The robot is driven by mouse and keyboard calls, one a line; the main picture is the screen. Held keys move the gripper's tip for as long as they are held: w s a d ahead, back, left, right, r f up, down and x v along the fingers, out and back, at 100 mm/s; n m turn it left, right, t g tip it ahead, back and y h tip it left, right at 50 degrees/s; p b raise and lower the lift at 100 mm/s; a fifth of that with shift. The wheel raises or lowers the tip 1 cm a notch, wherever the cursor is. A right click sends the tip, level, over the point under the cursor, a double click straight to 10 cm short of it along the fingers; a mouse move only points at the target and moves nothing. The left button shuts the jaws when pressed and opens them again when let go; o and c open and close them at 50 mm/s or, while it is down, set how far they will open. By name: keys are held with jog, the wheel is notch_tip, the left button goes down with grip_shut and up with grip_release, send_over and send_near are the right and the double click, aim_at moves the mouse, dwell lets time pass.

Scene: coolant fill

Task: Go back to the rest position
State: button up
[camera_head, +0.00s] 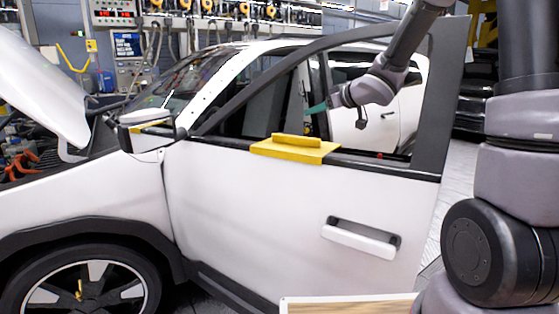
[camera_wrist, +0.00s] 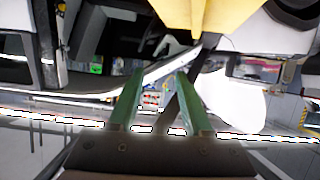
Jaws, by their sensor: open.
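My gripper (camera_head: 316,108) is beyond the window frame of the white car door (camera_head: 250,215) in the head view, with its teal finger showing and the rest partly hidden by my wrist. In the wrist view my gripper (camera_wrist: 158,78) shows two green fingers spread apart, with nothing held between them. A yellow block-shaped piece (camera_head: 297,150) sits over the door's window sill, below and left of my gripper and apart from it. It also shows as a yellow shape (camera_wrist: 215,12) at the top of the wrist view, past the fingertips.
The dark window frame (camera_head: 432,110) of the door stands close to my arm. The car's raised hood (camera_head: 45,85) is at the left, with the engine bay under it. A wooden-topped surface (camera_head: 350,306) is at the bottom. Workshop equipment (camera_head: 130,50) lines the back.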

jog(key=s+d+r+m+h, duration=0.4)
jog(key=d, duration=0.3)
jog(key=s+d+r+m+h, duration=0.3)
jog(key=s+d+r, duration=0.15)
jog(key=d, duration=0.25)
jog(key=s+a+f+m+g+y, duration=0.1)
jog(key=s+m, duration=0.4)
jog(key=s, duration=1.7)
jog(key=f+g, duration=0.1)
jog(key=g, duration=0.1)
jog(key=shift+s+m+g, duration=0.3)
jog(key=shift+g, duration=0.1)
